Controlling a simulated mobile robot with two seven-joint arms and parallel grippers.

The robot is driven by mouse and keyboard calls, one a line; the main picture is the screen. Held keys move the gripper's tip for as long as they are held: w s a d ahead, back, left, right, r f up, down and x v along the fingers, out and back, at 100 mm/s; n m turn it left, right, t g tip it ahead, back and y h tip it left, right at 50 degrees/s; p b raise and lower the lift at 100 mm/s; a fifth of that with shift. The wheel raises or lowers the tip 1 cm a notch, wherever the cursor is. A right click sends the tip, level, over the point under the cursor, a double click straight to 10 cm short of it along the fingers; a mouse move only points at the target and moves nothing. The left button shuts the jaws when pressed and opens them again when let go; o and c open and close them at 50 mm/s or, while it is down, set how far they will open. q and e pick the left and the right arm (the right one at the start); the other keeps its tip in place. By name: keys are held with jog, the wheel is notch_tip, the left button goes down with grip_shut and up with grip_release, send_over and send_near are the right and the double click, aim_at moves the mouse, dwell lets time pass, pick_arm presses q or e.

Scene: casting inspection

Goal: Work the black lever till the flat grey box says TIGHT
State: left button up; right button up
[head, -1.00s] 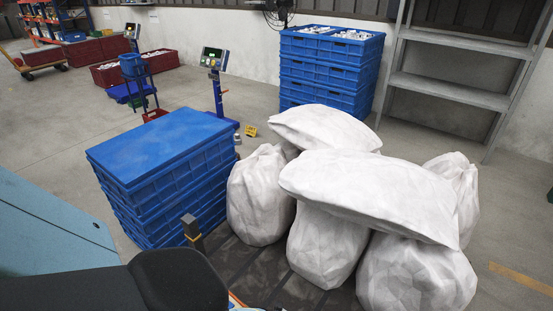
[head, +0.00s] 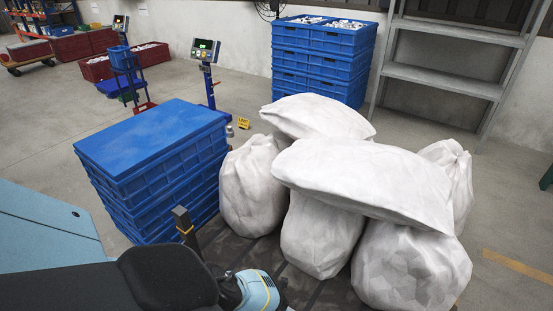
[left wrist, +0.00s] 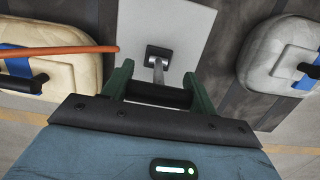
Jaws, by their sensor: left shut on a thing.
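In the left wrist view, a flat light-grey plate-like box (left wrist: 180,22) lies at the top middle. No wording can be read on its visible face. A metal stem with a dark square mount stands on it and runs down to a black bar (left wrist: 158,95), which looks like the lever's grip. My left gripper (left wrist: 158,92) has its green fingers on either side of this bar and is shut on it. I cannot make out the lever, the grey box or the left fingertips in the head view. My right gripper is in neither view.
White sacks (head: 365,182) are piled at the right. A blue crate stack (head: 155,165) stands left of them. The wrist view shows a tan padded object (left wrist: 50,65), a grey one (left wrist: 275,60) and an orange rod (left wrist: 60,50). Open floor (head: 60,110) lies far left.

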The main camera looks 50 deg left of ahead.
pick_arm(q)
jog(key=shift+w+a+r, duration=0.1)
jog(key=shift+w+a, duration=0.15)
jog(key=shift+w, duration=0.4)
jog(key=o, duration=1.1)
jog(key=shift+o, duration=1.4)
jog(key=shift+s+d, duration=0.1)
